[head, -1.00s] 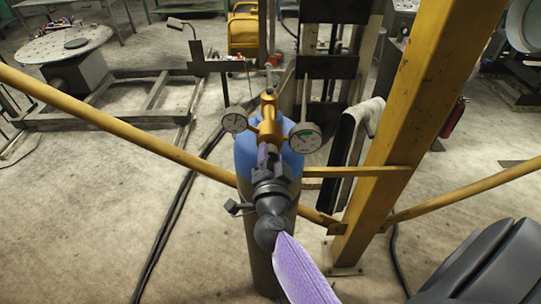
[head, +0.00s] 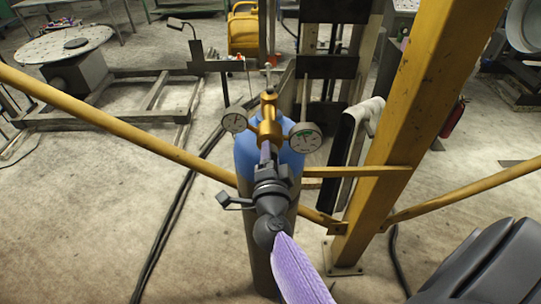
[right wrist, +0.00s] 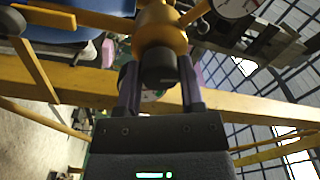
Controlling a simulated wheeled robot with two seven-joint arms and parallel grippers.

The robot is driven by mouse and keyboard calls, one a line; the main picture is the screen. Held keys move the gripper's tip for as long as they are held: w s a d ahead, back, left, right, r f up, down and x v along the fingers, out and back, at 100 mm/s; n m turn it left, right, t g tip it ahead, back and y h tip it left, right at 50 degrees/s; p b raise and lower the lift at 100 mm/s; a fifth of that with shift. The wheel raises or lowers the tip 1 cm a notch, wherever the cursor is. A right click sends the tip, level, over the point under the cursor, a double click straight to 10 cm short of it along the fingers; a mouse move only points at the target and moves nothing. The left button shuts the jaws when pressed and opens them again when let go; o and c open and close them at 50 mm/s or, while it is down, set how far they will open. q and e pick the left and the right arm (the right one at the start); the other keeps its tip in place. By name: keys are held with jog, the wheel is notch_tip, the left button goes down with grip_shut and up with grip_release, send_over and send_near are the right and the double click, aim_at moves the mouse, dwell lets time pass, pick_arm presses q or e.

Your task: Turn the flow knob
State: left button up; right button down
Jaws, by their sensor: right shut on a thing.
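A brass regulator (head: 268,128) sits on top of a blue gas cylinder (head: 244,156). It carries two round gauges, one on the left (head: 234,123) and one on the right (head: 305,138). My right gripper (head: 265,155) reaches up to the front of the regulator. In the right wrist view, the dark flow knob (right wrist: 158,68) sticks out of the brass body (right wrist: 158,32) between the two fingers of my right gripper (right wrist: 160,88), which is shut on it. In the head view the gripper hides the knob. My left gripper is not in view.
A yellow post (head: 402,120) stands right of the cylinder, and yellow bars (head: 110,120) run near it at both sides. A dark hose lies on the floor to the left. The concrete floor (head: 80,220) at the left is mostly clear.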

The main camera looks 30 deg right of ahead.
jog(key=shift+c, duration=1.1)
grip_release()
